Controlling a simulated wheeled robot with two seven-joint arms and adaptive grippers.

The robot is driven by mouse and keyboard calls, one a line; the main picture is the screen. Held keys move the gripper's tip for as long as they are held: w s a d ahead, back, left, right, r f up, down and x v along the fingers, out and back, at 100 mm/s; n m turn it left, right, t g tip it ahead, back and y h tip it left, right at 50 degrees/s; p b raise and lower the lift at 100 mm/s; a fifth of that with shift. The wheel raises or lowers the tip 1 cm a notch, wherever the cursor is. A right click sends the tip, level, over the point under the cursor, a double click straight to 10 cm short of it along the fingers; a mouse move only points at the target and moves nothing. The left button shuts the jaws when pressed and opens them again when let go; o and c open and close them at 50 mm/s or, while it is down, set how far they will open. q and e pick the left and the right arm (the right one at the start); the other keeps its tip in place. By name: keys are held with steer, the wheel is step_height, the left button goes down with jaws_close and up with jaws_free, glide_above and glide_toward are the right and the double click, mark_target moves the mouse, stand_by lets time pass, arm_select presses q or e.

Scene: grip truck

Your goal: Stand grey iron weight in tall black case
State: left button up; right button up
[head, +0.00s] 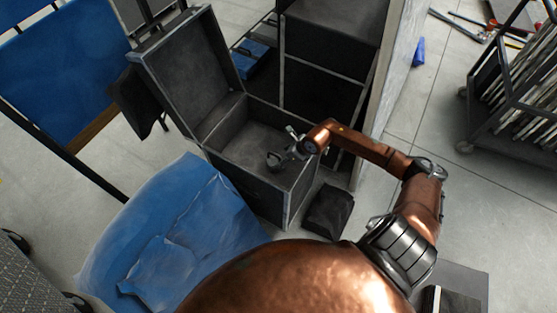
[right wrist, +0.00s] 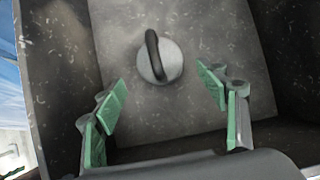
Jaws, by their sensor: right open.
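The tall black case (head: 287,205) stands with its lid open toward the back left. My right gripper (head: 284,147) reaches in over the case's opening from the right. In the right wrist view, the grey iron weight (right wrist: 170,66), round with a dark loop handle, stands on the case's grey floor (right wrist: 215,38). My right gripper (right wrist: 160,100) is open, its green-padded fingers spread wide and apart from the weight, holding nothing. My left gripper is not in view.
A crumpled blue cloth (head: 165,235) lies left of the case. A dark shelf unit (head: 325,90) stands behind it, and a small black bag (head: 328,210) lies at its right. A wheeled rack (head: 510,85) is at the far right.

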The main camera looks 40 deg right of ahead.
steer(key=shift+p+v, duration=0.35)
steer(key=shift+v, duration=1.5)
